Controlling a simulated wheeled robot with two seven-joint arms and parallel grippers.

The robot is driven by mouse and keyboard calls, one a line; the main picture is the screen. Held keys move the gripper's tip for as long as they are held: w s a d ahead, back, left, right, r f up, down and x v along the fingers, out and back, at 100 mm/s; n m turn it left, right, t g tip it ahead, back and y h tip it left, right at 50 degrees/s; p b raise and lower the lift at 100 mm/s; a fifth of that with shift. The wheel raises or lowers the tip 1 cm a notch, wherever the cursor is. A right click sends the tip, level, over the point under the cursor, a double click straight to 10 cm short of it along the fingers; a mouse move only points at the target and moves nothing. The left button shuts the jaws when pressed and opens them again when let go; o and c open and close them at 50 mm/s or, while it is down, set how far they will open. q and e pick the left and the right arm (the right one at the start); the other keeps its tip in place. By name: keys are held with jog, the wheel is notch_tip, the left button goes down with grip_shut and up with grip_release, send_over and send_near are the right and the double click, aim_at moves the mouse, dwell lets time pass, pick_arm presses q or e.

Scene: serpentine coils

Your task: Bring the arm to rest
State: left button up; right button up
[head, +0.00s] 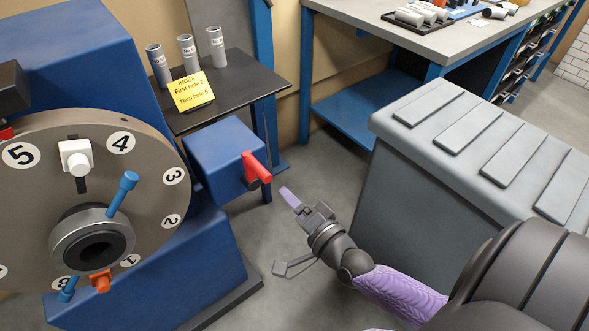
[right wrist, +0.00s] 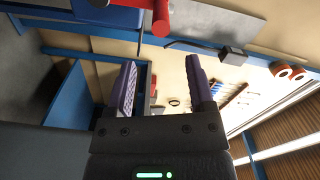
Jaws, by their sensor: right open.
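My right gripper (head: 291,199) is in the middle of the head view, below and to the right of the red handle (head: 257,168) on the blue box. In the right wrist view its two purple fingers (right wrist: 160,85) are apart with nothing between them. The red handle also shows in the right wrist view (right wrist: 161,18), beyond the fingers and apart from them. My right arm comes in from the lower right. My left gripper is not in view.
A blue machine with a numbered disc (head: 150,215) stands at the left. A small black table (head: 240,85) holds grey cylinders and a yellow note (head: 193,92). A grey ribbed case (head: 400,190) stands close to my right arm. A workbench (head: 455,45) is behind.

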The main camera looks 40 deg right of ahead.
jog(key=shift+s, duration=0.4)
jog(key=s+f+n+g, duration=0.4)
jog(key=s+f+g, duration=0.15)
jog(key=f, duration=0.55)
jog(key=s+f+n+g, duration=0.4)
jog(key=s+f, duration=0.3)
jog(key=f, duration=0.4)
jog(key=s+f+n+g, duration=0.4)
jog(key=s, duration=0.8)
jog(key=s+a+f+n+g+h, duration=0.1)
jog(key=s+f+n+g, duration=0.3)
jog(key=s, duration=0.8)
jog(key=shift+s+a+f+n+g, duration=0.2)
jog(key=shift+a+f+n+g, duration=0.15)
jog(key=shift+g, duration=0.2)
